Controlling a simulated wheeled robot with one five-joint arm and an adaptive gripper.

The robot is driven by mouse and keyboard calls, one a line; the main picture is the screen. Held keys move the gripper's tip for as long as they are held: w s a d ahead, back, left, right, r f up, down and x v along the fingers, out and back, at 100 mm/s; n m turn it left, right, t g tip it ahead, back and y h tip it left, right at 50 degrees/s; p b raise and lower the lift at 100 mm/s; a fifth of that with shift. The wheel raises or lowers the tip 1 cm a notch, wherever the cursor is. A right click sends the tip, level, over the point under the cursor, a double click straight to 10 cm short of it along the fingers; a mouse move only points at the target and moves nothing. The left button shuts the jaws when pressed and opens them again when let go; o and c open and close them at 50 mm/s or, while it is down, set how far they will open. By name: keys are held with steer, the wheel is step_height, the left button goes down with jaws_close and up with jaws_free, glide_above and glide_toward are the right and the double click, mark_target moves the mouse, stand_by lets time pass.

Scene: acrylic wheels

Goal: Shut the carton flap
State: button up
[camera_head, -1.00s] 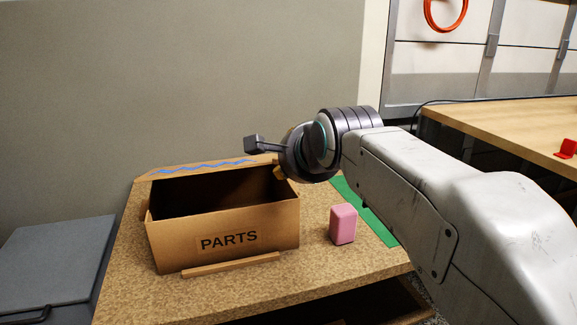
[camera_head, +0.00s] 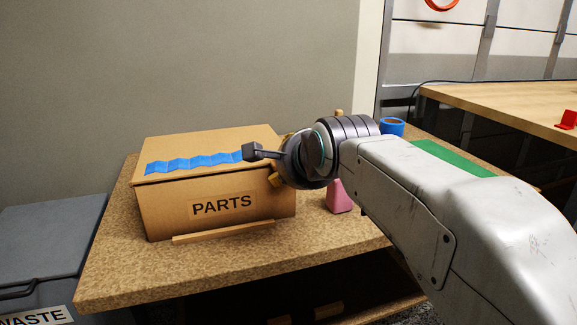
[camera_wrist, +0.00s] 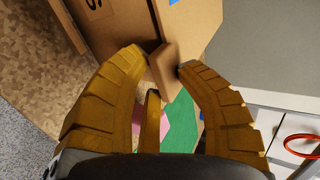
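The cardboard carton (camera_head: 150,212), marked PARTS, stands on a speckled table. Its flap (camera_head: 225,143) lies down flat over the top, with a wavy blue tape strip (camera_head: 195,162) along its front left part. My gripper (camera_head: 278,160) is at the carton's right end, beside the flap's right edge. The head view hides this contact behind the gripper body.
A pink block (camera_head: 338,197) stands right of the carton, partly behind my gripper. A green mat (camera_head: 452,160) and a blue tape roll (camera_head: 392,126) lie farther right. A wooden strip (camera_head: 224,232) lies before the carton. A grey waste bin (camera_head: 45,240) stands at left.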

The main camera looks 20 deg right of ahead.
steer(key=shift+o, duration=1.2)
steer(key=shift+s+r, duration=0.2)
steer(key=v, duration=1.1)
steer(key=shift+s, duration=0.2)
